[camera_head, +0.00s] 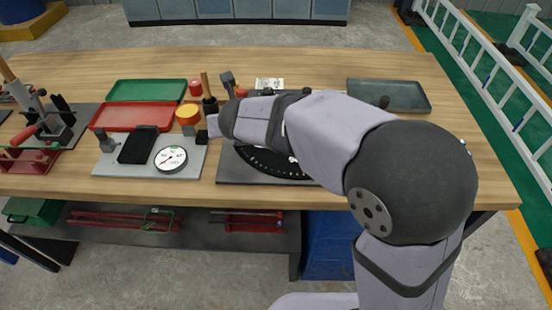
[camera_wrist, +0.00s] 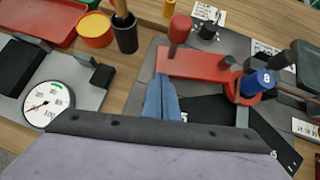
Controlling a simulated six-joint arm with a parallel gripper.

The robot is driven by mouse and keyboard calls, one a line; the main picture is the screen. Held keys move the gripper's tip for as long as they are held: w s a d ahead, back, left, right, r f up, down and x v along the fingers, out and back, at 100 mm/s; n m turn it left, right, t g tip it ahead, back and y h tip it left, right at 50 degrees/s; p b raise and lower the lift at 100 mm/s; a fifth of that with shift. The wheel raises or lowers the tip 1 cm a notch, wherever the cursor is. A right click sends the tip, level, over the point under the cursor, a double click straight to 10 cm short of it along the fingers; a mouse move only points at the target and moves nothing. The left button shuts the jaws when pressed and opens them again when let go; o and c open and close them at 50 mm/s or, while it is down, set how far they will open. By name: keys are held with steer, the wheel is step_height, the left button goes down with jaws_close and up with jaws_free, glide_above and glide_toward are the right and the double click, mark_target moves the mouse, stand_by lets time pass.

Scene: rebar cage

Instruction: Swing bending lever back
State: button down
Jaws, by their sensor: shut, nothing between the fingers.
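The bending lever (camera_wrist: 200,65) is a flat red arm with an upright red knob handle (camera_wrist: 180,32) in the wrist view. It runs right towards a blue cylinder marked 8 (camera_wrist: 262,80) with a red ring around its base. My gripper (camera_wrist: 162,82) is shut and empty, its blue-grey fingers close together just below the lever's left end. I cannot tell whether they touch it. In the head view my arm hides the gripper and most of the lever. The bender's dark base plate (camera_head: 235,168) and black angle scale (camera_head: 262,161) show below the arm.
Left of the bender is a grey plate with a dial gauge (camera_head: 171,159). A yellow-topped red pot (camera_head: 188,114) and a black tool cup (camera_head: 210,106) stand near my wrist. Red (camera_head: 130,117) and green (camera_head: 148,91) trays lie behind; a dark tray (camera_head: 390,94) lies right.

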steer(key=shift+w+a+m+h, duration=0.25)
steer(key=shift+w+m+h, duration=0.4)
steer(key=shift+w, duration=0.25)
steer(key=shift+w+a+m+h, duration=0.25)
steer(key=shift+w+m+h, duration=0.2)
steer(key=shift+w+m, duration=0.35)
steer(key=shift+w, duration=0.1)
steer(key=shift+s, duration=0.2)
steer(key=shift+s, duration=0.3)
steer(key=s+b, duration=0.1)
steer(key=s, duration=0.2)
steer(key=shift+s+r, duration=0.15)
steer(key=shift+s, duration=0.15)
steer(key=v, duration=0.9)
steer(key=shift+s+r, duration=0.15)
steer(key=shift+d, duration=0.15)
